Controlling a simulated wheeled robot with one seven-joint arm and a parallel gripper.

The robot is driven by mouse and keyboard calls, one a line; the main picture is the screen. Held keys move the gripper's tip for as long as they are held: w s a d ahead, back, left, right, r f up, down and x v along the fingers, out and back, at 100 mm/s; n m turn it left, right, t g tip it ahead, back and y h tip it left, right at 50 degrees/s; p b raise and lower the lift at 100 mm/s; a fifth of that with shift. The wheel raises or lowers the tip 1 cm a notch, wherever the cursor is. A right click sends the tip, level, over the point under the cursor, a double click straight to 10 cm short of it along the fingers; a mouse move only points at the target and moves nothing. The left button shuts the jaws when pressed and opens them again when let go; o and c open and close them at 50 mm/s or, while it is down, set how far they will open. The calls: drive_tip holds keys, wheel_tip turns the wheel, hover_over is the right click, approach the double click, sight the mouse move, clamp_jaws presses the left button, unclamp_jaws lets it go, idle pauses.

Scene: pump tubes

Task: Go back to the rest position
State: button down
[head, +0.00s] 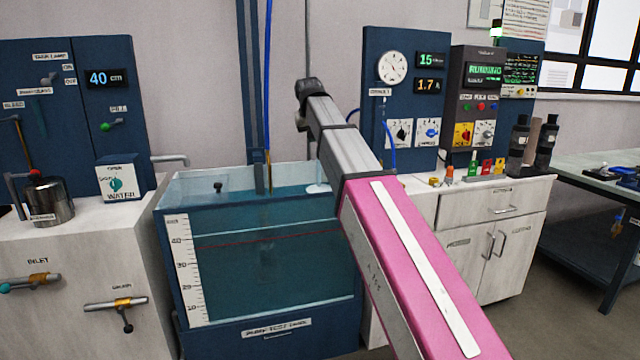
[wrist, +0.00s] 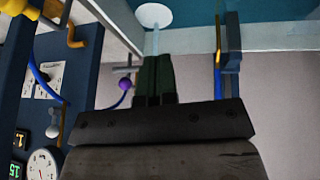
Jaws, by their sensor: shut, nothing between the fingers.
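My gripper (wrist: 158,62) shows in the wrist view with its two dark green fingers side by side, shut and empty. In the head view my arm reaches from the bottom right to above the tank, and the gripper itself is hidden behind it. The water tank (head: 260,335) stands in front of me, with a depth scale on its left edge. A white disc (head: 318,188) lies at the water's right side and also shows just beyond the fingertips in the wrist view (wrist: 152,15). A pale strip runs between fingertips and disc; I cannot tell whether they touch.
A blue pump panel (head: 375,140) with gauge and knobs stands behind the arm, beside a dark controller (head: 476,98) reading RUNNING. A vertical blue tube (head: 267,80) drops into the tank. A metal pot (head: 50,199) stands left, dark bottles (head: 519,147) right. A workbench is far right.

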drive_tip(key=s+d+f+g, duration=0.1)
drive_tip(key=s+d+f, duration=0.25)
drive_tip(key=f, duration=0.65)
drive_tip(key=s+d+f+m+g, duration=0.15)
drive_tip(key=d+f, duration=0.25)
drive_tip(key=f, duration=0.6)
drive_tip(key=s+d+f+n, duration=0.1)
drive_tip(key=s+d+f, duration=0.25)
drive_tip(key=f, duration=0.55)
drive_tip(key=s+d+f+m+g, duration=0.1)
drive_tip(key=s+d+f, duration=0.4)
drive_tip(key=s+f, duration=0.4)
drive_tip(key=s+d+f+m+g, duration=0.1)
drive_tip(key=s+d+f, duration=0.4)
drive_tip(key=s+f, duration=0.5)
wheel_tip(320, 180, down, 4)
drive_tip(key=shift+d+f+g, duration=0.1)
drive_tip(key=shift+d+g, duration=0.3)
drive_tip(key=shift+g, duration=0.15)
